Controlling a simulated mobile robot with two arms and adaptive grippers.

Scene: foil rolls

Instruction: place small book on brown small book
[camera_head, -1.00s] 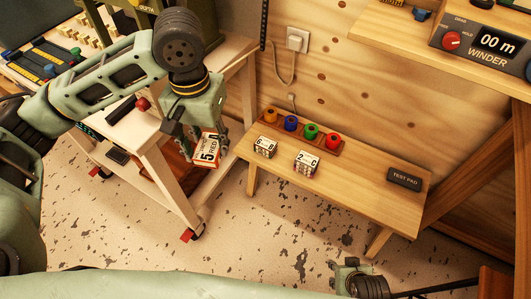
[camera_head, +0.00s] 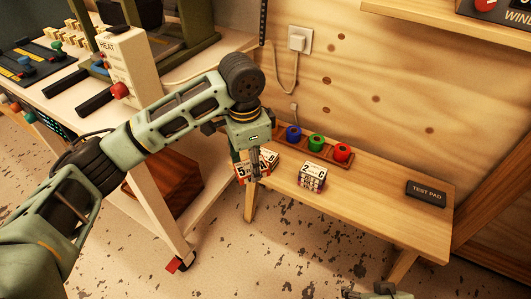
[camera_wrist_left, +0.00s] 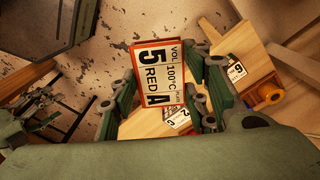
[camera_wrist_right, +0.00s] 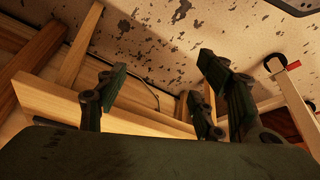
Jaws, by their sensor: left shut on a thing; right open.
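My left gripper (camera_head: 256,168) is shut on a small book with a white and orange-red cover (camera_head: 241,173), held near the left end of the wooden bench. In the left wrist view this book (camera_wrist_left: 160,72) reads "5 RED A" and sits between the fingers. A small book marked "2 C" (camera_head: 312,177) lies on the bench, right of the gripper. Another small book (camera_head: 269,157) shows partly behind the gripper; it reads "6" in the left wrist view (camera_wrist_left: 236,71). I cannot tell which is the brown one. My right gripper (camera_wrist_right: 162,75) is open and empty.
A wooden rack with blue (camera_head: 293,132), green (camera_head: 316,142) and red (camera_head: 342,152) rolls stands along the bench's back. A black test pad (camera_head: 426,193) lies at the bench's right end. The bench middle (camera_head: 370,193) is clear. A white wheeled cart (camera_head: 155,185) stands left.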

